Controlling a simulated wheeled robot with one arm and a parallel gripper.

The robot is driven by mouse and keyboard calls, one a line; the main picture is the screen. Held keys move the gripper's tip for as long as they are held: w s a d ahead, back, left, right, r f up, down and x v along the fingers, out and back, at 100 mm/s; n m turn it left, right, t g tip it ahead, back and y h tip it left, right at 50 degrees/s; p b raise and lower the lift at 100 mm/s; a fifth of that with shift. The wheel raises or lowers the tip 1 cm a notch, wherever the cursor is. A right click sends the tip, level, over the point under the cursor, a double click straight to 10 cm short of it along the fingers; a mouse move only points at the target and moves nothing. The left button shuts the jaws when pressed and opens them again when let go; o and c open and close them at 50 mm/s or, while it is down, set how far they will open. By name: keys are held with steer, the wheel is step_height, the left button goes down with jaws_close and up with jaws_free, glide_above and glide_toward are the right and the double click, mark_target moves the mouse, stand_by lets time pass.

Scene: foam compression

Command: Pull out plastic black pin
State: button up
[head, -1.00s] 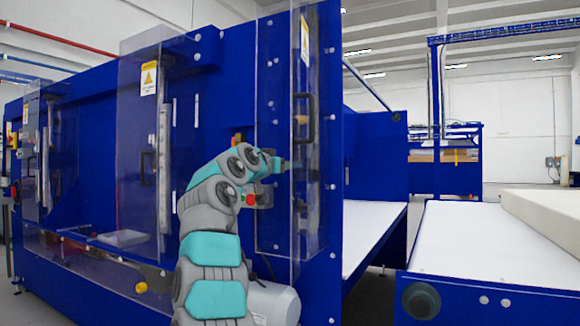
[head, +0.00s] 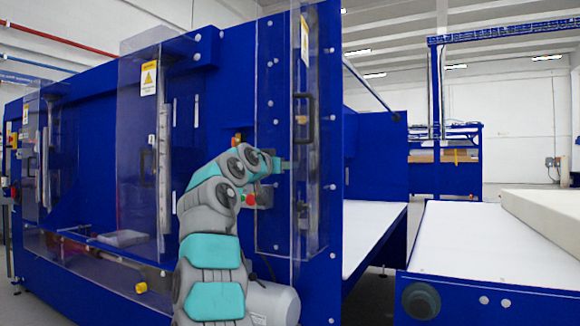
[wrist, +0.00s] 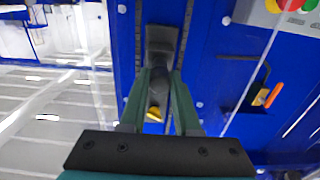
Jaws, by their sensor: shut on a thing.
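My gripper (wrist: 161,82) is shut on a dark piece, the black pin (wrist: 160,88), which lies between its teal fingers in the wrist view. The pin lines up with a dark grey block (wrist: 161,42) on the blue machine face just beyond the fingertips. I cannot tell whether the pin is still seated in that block. In the head view my gripper (head: 286,164) is at the clear guard door (head: 270,90), below and left of its black handle (head: 305,118). The pin cannot be made out there.
The large blue machine (head: 226,90) fills the left and middle. A red button (head: 250,199) sits close below my wrist. An orange-tipped latch (wrist: 272,96) is right of the gripper in the wrist view. A white conveyor bed (head: 465,245) with a foam block (head: 550,212) stands at right.

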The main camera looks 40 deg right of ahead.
jaws_close()
stand_by(0.5)
steer(key=shift+a, duration=0.15)
stand_by(0.4)
steer(key=shift+b+v, duration=1.75)
steer(key=shift+v, duration=1.1)
